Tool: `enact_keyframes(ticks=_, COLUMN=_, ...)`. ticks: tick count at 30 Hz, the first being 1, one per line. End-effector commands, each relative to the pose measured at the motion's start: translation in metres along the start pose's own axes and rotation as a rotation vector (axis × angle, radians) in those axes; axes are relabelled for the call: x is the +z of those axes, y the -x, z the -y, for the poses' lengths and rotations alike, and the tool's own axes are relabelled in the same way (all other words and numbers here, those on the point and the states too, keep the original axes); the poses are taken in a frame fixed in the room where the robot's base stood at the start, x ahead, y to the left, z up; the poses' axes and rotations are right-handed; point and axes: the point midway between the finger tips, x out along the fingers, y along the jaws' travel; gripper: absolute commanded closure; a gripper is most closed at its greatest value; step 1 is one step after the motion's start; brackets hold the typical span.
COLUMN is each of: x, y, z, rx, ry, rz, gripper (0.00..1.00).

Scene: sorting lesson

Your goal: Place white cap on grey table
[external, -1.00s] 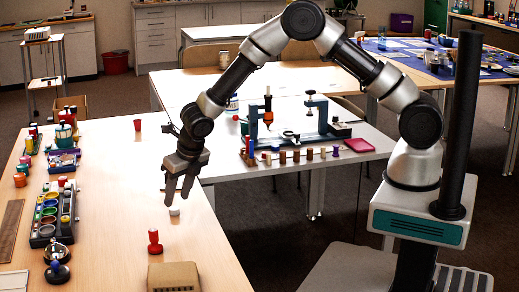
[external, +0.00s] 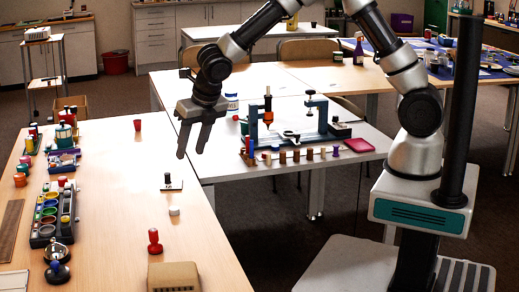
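A small white cap (external: 174,210) lies on the light wooden table (external: 120,240) at the left, near that table's right edge. The grey table (external: 228,168) stands to the right of the wooden one and holds a blue stand. My gripper (external: 191,153) is open and empty, with its fingers pointing down. It is in the air above and beyond the cap, near where the wooden and grey tables meet in the picture. It does not touch the cap.
A small black-and-white piece (external: 168,182) stands just beyond the cap, and a red pawn-like piece (external: 154,241) nearer. The blue stand (external: 300,128) and a row of small pegs (external: 296,157) occupy the grey table, with a pink tray (external: 359,145).

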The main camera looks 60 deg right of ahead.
Motion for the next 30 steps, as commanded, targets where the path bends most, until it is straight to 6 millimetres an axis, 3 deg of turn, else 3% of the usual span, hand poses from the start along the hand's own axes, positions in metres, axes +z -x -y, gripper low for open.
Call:
enact_keyframes(ticks=3, x=0.016, y=0.056, z=0.043, rx=-0.015, ry=-0.340, rz=0.038, gripper=0.62)
enact_keyframes(ticks=7, x=0.014, y=0.124, z=0.107, rx=-0.017, ry=-0.872, rz=0.069, gripper=0.62)
enact_keyframes(ticks=11, x=-0.010, y=0.181, z=0.165, rx=0.010, ry=-1.422, rz=0.073, gripper=0.62)
enact_keyframes(ticks=15, x=-0.052, y=0.224, z=0.212, rx=0.062, ry=-1.995, rz=0.027, gripper=0.62)
enact_keyframes(ticks=18, x=-0.081, y=0.242, z=0.233, rx=0.094, ry=-2.331, rz=-0.033, gripper=0.62)
enact_keyframes(ticks=22, x=-0.109, y=0.253, z=0.245, rx=0.114, ry=-2.625, rz=-0.118, gripper=0.62)
enact_keyframes(ticks=25, x=-0.120, y=0.256, z=0.249, rx=0.116, ry=-2.740, rz=-0.160, gripper=0.55)
enact_keyframes(ticks=30, x=-0.124, y=0.256, z=0.250, rx=0.115, ry=-2.783, rz=-0.177, gripper=0.55)
